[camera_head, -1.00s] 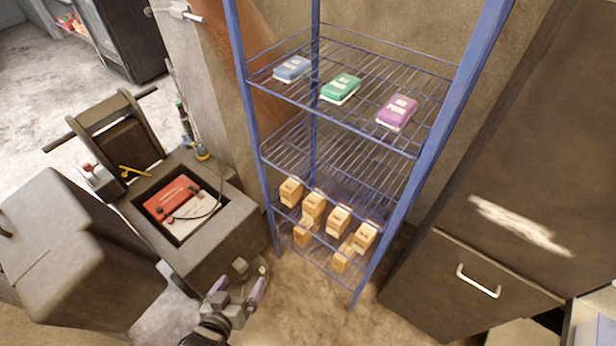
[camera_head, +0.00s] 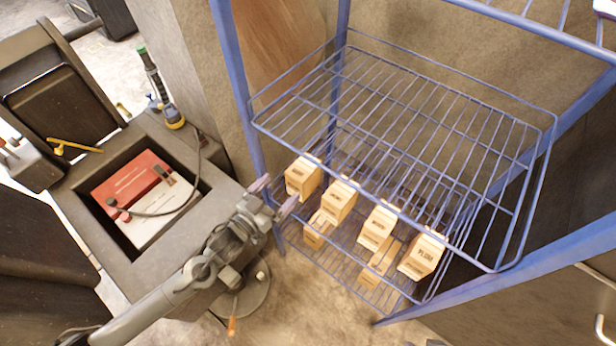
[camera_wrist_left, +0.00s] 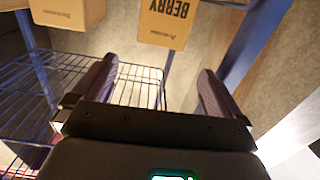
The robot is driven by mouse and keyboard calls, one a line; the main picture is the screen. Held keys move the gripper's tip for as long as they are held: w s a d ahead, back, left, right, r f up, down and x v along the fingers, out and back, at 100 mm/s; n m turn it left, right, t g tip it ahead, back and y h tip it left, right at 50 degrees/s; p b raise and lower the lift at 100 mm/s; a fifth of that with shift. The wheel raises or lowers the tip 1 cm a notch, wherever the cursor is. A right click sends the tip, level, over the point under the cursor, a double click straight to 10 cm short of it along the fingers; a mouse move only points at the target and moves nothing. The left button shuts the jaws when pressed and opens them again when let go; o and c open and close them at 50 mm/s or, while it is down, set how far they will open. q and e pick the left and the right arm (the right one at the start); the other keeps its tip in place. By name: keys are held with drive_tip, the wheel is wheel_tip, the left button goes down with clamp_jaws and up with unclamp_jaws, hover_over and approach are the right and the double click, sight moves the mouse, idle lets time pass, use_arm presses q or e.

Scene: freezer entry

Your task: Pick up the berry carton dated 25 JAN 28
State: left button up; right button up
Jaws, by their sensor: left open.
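My left gripper (camera_head: 276,195) is open and empty, by the rack's left post, just left of the row of cartons. In the left wrist view a carton marked BERRY (camera_wrist_left: 165,22) is at the top edge, beyond and between the spread fingers (camera_wrist_left: 155,92). It is cut off and no date is readable. In the head view the nearest carton to the gripper is the leftmost tan one (camera_head: 303,178); its print is too small to read. Other tan cartons stand to its right, one marked PLUM (camera_head: 421,257). My right gripper is not in view.
The blue wire rack (camera_head: 400,130) has an empty shelf above the cartons and blue posts beside them. Two more cartons (camera_head: 376,266) sit on a lower level. A grey cabinet with a red-and-white box (camera_head: 140,190) in its recess stands left.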

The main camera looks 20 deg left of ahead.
sight(292, 180)
use_arm(q)
drive_tip(key=shift+m, duration=0.3)
drive_tip(key=w+f+b, duration=0.1)
drive_tip(key=w, duration=0.1)
drive_tip(key=w+d+f+b, duration=0.1)
drive_tip(key=w+b, duration=0.1)
drive_tip(key=w+f+b, duration=0.1)
drive_tip(key=w+b, duration=0.1)
drive_tip(key=shift+w+d, duration=0.2)
drive_tip(key=shift+d, duration=0.2)
drive_tip(key=shift+w+d+b, duration=0.2)
drive_tip(key=shift+w+b, duration=0.25)
drive_tip(key=shift+w, duration=0.1)
drive_tip(key=b+x, duration=0.1)
drive_tip(key=x, duration=0.2)
drive_tip(key=shift+d+r, duration=0.1)
drive_tip(key=shift+d, duration=0.15)
drive_tip(key=shift+w+d+r+b, duration=0.1)
drive_tip(key=shift+w+b, duration=0.2)
drive_tip(key=shift+w, duration=0.15)
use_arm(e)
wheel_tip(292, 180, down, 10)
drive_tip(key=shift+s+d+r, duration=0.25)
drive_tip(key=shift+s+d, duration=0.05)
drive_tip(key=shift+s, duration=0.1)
use_arm(q)
drive_tip(key=shift+s, duration=0.1)
drive_tip(key=shift+c, duration=0.3)
